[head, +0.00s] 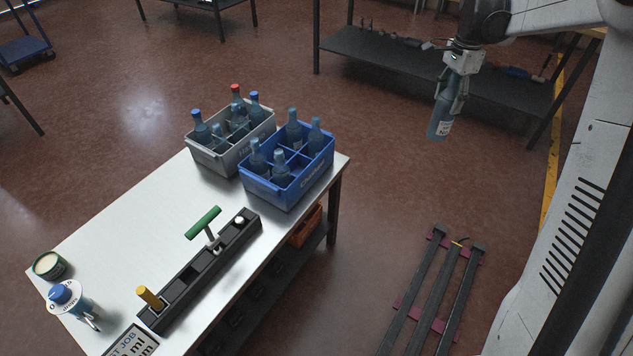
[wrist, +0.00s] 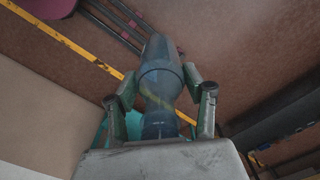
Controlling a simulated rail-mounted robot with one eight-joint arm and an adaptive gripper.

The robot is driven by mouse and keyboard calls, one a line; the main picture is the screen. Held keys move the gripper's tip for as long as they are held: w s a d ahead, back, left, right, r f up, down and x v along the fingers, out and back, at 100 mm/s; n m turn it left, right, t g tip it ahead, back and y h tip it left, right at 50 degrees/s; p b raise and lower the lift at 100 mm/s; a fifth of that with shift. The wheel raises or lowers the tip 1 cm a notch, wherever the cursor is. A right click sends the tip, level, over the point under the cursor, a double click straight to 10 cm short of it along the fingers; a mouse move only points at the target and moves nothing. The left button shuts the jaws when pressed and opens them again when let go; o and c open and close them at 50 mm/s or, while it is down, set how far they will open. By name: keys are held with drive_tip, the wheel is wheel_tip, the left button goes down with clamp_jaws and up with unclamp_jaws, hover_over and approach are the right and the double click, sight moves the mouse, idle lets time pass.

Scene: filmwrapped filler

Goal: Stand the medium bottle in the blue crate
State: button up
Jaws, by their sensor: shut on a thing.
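My gripper (head: 454,90) is shut on a blue bottle (head: 439,127) and holds it high above the floor, to the right of the table. The bottle hangs below the fingers, slightly tilted, with a pale label near its lower end. In the wrist view the bottle (wrist: 161,80) sits between the two fingers (wrist: 163,92). The blue crate (head: 262,192) stands at the table's far right corner. It is divided into compartments, and several blue bottles stand in it. I cannot tell from this angle which compartments are empty.
A grey crate (head: 208,159) with several bottles, one red-capped, stands left of the blue crate. A black rack with a green-handled tool (head: 203,223), a tin (head: 48,265) and a blue-capped container (head: 62,294) are nearer on the table (head: 125,232). Open floor lies between bottle and table.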

drive_tip(key=w+a+f+m+b, duration=0.2)
drive_tip(key=w+a+f+m, duration=0.1)
drive_tip(key=a, duration=1)
drive_tip(key=w+a+f+m+b, duration=0.1)
drive_tip(key=w+a+f+m, duration=0.15)
drive_tip(key=a, duration=1.05)
drive_tip(key=w+a+f+m+b, duration=0.2)
drive_tip(key=w+a+f, duration=0.15)
drive_tip(key=a, duration=0.95)
wheel_tip(320, 180, down, 17)
drive_tip(key=b, duration=0.1)
drive_tip(key=shift+w+f, duration=0.15)
drive_tip(key=shift+w, duration=0.1)
drive_tip(key=shift+f+b, duration=0.15)
drive_tip(key=shift+b, duration=0.25)
drive_tip(key=o, duration=1.1)
drive_tip(key=shift+c, duration=0.2)
drive_tip(key=shift+o, duration=0.4)
